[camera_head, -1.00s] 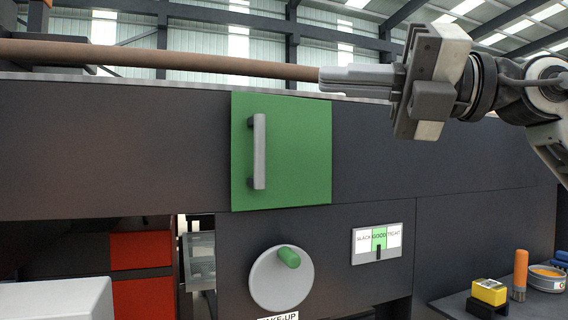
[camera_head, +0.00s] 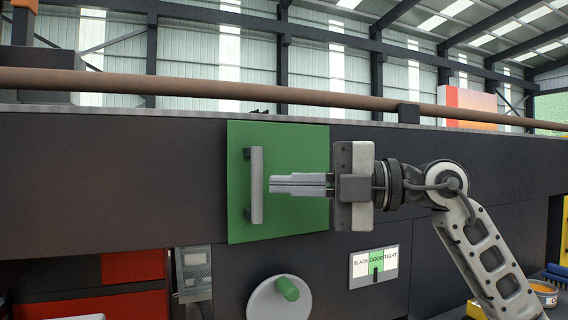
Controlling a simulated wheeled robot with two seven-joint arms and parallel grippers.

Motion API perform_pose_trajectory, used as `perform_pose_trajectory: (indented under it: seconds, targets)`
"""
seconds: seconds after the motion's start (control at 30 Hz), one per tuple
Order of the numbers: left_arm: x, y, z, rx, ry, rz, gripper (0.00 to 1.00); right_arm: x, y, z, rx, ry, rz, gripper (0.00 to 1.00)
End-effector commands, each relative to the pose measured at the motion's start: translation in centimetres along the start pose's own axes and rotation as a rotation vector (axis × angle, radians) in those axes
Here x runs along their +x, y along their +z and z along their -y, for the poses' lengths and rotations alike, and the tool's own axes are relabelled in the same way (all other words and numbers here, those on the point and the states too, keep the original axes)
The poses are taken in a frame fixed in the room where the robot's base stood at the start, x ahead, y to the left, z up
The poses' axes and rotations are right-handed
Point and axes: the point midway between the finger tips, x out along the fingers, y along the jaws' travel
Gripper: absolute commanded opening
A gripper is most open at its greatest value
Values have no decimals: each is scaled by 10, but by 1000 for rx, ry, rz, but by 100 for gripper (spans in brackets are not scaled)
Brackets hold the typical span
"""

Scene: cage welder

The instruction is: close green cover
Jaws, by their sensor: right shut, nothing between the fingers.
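The green cover (camera_head: 290,221) is a square panel on the dark machine front, in the middle of the head view. It looks almost flush with the front. A grey vertical handle (camera_head: 256,185) stands on its left part. My right gripper (camera_head: 272,184) reaches in from the right, in front of the cover, with its fingers shut and pointing left. The fingertips are just right of the handle; I cannot tell whether they touch it. Nothing is held. My left gripper is not in view.
Below the cover are a round grey knob (camera_head: 265,305) with a green grip and a small gauge label (camera_head: 373,267) reading black, good, tight. A brown pipe (camera_head: 200,83) runs above the machine's top edge. An orange-rimmed tin (camera_head: 543,292) stands at lower right.

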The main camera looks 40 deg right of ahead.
Motion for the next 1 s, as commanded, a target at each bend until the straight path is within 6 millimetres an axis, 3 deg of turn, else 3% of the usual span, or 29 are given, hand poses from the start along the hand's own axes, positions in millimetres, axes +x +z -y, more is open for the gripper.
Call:
perform_pose_trajectory:
  seconds: [0.2, 0.5, 0.73, 1.0]
  targets:
    - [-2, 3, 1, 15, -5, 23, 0, 11, 12, 0, 1, 0, 0, 0]
    - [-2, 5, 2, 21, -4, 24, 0, 12, 12, 1, -1, 0, 0, 0]
    - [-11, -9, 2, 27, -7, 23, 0, 26, 20, -3, 1, -2, -1, 0]
    - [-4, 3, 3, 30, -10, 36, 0, 25, 19, 1, -2, 0, -2, 0]
